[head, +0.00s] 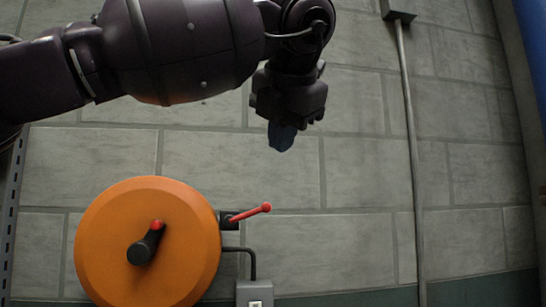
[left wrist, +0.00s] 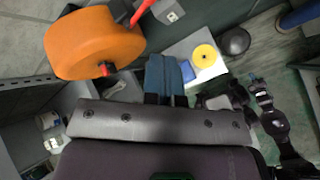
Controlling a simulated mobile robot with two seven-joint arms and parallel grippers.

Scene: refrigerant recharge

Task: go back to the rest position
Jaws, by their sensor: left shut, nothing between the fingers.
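My left arm comes in from the left across the top of the head view. Its gripper (head: 282,136) points down in front of the grey block wall, with its blue fingers shut and nothing held. The blue fingers also show in the left wrist view (left wrist: 163,76). The gripper is above and to the right of an orange drum (head: 110,240), apart from it. The drum has a black crank with a red tip (head: 157,225) and a red lever (head: 250,213) at its right side.
A grey switch box (head: 255,294) is below the lever. A vertical conduit (head: 410,150) runs down the wall at the right, beside a blue post (head: 533,45). In the left wrist view, a yellow disc (left wrist: 204,56) lies on a white surface near a dark round object (left wrist: 236,41).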

